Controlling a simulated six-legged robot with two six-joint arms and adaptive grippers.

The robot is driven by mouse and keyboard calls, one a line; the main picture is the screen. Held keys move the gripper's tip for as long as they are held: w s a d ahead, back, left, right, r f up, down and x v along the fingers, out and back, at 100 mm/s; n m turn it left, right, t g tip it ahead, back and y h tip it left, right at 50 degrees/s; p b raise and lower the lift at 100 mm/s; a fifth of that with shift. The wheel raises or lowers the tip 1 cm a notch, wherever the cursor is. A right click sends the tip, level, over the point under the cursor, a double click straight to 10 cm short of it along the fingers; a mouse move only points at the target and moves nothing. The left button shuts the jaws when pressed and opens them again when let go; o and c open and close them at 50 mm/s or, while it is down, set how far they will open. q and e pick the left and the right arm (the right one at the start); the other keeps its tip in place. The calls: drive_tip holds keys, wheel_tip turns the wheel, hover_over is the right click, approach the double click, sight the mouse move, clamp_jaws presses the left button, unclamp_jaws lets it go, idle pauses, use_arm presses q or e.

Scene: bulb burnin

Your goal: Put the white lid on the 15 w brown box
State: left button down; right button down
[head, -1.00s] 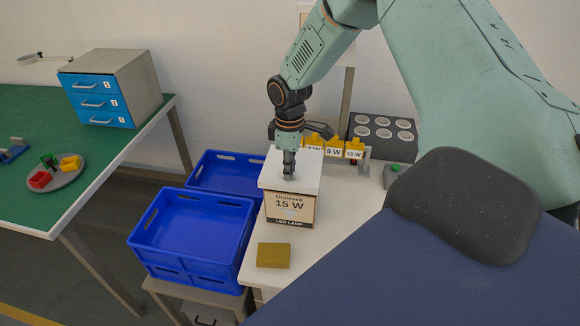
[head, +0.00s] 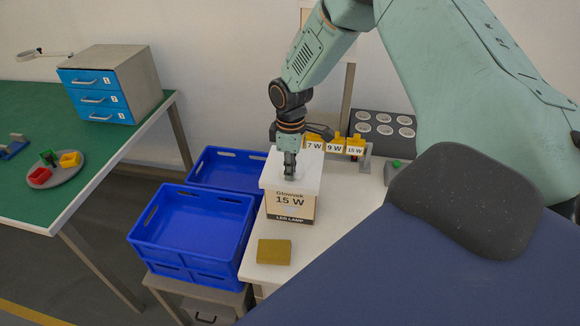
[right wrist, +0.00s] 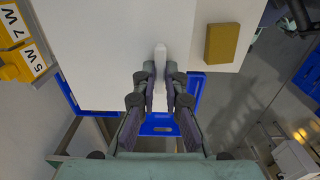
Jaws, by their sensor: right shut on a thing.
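The 15 W brown box (head: 290,207) stands on the white bench, its labelled front facing me. The white lid (head: 306,167) lies level over the top of the box and hides its opening. I cannot tell whether it is fully seated. My right gripper (head: 290,176) points down and is shut on the lid's raised white handle. In the right wrist view, the gripper (right wrist: 160,80) has its fingers on both sides of the handle (right wrist: 160,58), with the white lid (right wrist: 120,40) beneath. My left gripper is not in view.
A mustard block (head: 274,252) lies on the bench in front of the box. Blue crates (head: 190,232) stand to the left. Yellow holders with wattage labels (head: 334,147) and a dark tray with round sockets (head: 384,130) are behind. A green table (head: 40,110) is far left.

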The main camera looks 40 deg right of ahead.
drive_tip(key=shift+s+f, duration=0.1)
drive_tip(key=shift+f, duration=0.35)
drive_tip(key=shift+f+b, duration=0.35)
drive_tip(key=shift+b, duration=0.05)
drive_tip(key=c, duration=1.7)
unclamp_jaws()
drive_tip(key=o, duration=0.4)
drive_tip(key=shift+c, duration=0.2)
